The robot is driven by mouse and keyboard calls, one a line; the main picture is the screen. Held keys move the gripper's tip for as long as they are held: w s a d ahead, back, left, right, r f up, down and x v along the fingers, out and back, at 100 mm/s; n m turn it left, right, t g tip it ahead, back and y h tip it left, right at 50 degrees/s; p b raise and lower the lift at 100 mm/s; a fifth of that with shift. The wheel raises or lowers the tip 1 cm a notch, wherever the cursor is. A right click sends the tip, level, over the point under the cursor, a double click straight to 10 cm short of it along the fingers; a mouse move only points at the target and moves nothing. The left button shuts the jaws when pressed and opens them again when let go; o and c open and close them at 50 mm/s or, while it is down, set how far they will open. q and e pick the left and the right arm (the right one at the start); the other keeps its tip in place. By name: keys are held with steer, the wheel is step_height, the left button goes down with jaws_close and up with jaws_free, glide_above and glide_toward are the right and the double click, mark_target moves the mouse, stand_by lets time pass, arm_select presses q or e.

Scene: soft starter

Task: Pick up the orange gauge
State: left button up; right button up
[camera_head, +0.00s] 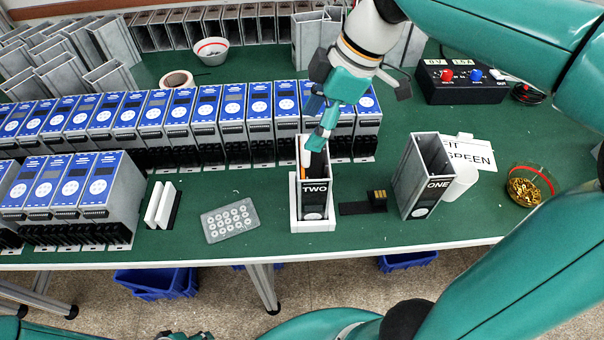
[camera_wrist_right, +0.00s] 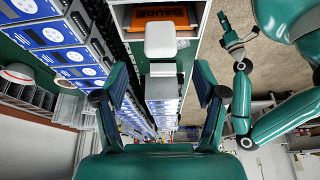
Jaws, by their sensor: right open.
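The orange gauge (camera_head: 305,156) shows as a thin orange sliver inside the open top of the grey housing marked TWO (camera_head: 317,188). In the right wrist view the orange gauge (camera_wrist_right: 160,16) lies inside the housing at the top, with dark upside-down lettering. Most of it is hidden by the housing walls. My right gripper (camera_head: 318,140) points down at the mouth of this housing, close to the gauge. Its fingers (camera_wrist_right: 160,88) are spread apart with no gauge between them. My left gripper (camera_wrist_right: 234,40) appears small at the upper right of the wrist view; its jaw state is unclear.
Housing TWO stands in a white holder (camera_head: 313,226). Housing ONE (camera_head: 423,178) tilts to its right. A row of blue-fronted units (camera_head: 205,112) stands close behind. A glass bowl of brass parts (camera_head: 530,186) and a grey perforated block (camera_head: 229,220) also occupy the green bench.

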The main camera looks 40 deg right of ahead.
mark_target(304, 141)
steer(key=shift+x, duration=2.7)
steer(key=shift+s, duration=0.1)
steer(key=shift+c, duration=0.4)
jaws_close()
